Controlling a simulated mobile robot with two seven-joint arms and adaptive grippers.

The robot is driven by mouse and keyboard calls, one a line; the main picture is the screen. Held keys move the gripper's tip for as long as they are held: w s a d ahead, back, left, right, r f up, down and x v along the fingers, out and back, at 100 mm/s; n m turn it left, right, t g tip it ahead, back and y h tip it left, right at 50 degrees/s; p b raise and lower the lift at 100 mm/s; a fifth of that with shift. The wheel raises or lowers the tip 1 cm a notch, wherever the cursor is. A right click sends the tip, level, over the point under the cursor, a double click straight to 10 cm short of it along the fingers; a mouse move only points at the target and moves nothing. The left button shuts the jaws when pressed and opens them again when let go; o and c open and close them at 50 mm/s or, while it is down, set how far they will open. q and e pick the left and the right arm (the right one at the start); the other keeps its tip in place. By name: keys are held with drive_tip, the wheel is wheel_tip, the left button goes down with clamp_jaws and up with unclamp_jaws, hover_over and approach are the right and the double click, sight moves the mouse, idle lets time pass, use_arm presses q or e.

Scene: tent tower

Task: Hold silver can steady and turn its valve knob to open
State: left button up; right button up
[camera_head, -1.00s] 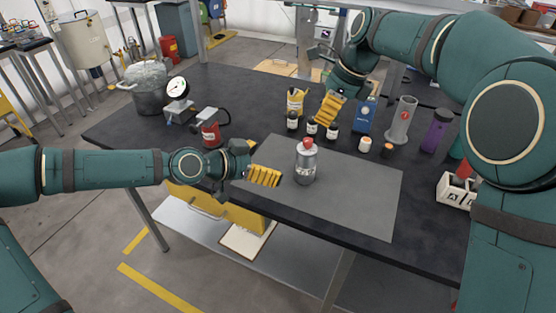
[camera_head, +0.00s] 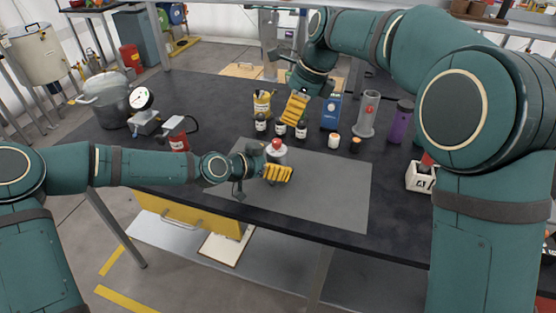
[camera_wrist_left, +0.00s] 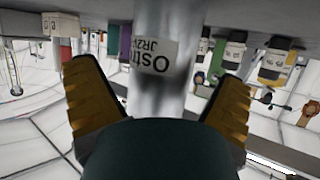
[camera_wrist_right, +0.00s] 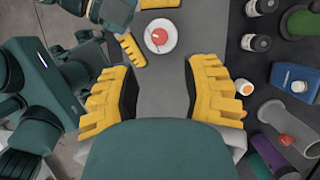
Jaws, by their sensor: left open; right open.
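The silver can (camera_head: 280,154) stands upright on the grey mat, with a red valve knob (camera_head: 276,144) on top. My left gripper (camera_head: 278,173) is open at the can, hiding its lower part in the head view. In the left wrist view the can (camera_wrist_left: 160,85) with its white label stands between the two spread yellow fingers; I cannot tell whether they touch it. My right gripper (camera_head: 296,107) is open and empty, above and behind the can. In the right wrist view the red knob (camera_wrist_right: 159,37) and the can's pale round top lie beyond the open fingers.
Several small bottles (camera_head: 281,129), a blue container (camera_head: 331,112), a grey cylinder (camera_head: 367,115) and a purple bottle (camera_head: 401,122) stand behind the mat. A gauge (camera_head: 141,99) and a red can (camera_head: 179,142) stand to the left. The mat's right part (camera_head: 335,185) is clear.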

use_arm(q)
drive_tip(key=shift+w+d+f, duration=0.2)
drive_tip(key=shift+w+d, duration=0.1)
drive_tip(key=shift+d, duration=0.15)
